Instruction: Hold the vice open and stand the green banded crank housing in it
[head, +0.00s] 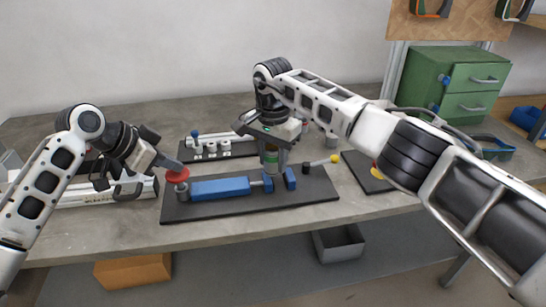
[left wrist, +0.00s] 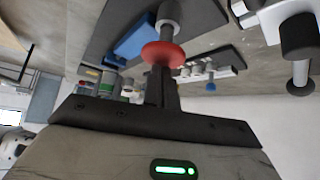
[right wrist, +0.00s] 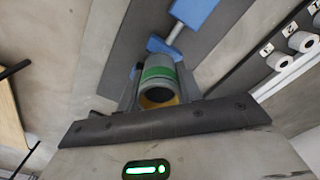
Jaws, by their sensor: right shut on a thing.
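My right gripper (head: 272,145) is shut on the green banded crank housing (head: 270,158), grey with a green band. The housing is roughly upright by the jaws and also shows in the right wrist view (right wrist: 158,77). I cannot tell whether its foot touches anything.
Behind is a dark board (head: 240,151) with several white cylinders. A green drawer cabinet (head: 455,80) is at the back right. A grey bin (head: 338,244) sits below the table. The table's front left is clear.

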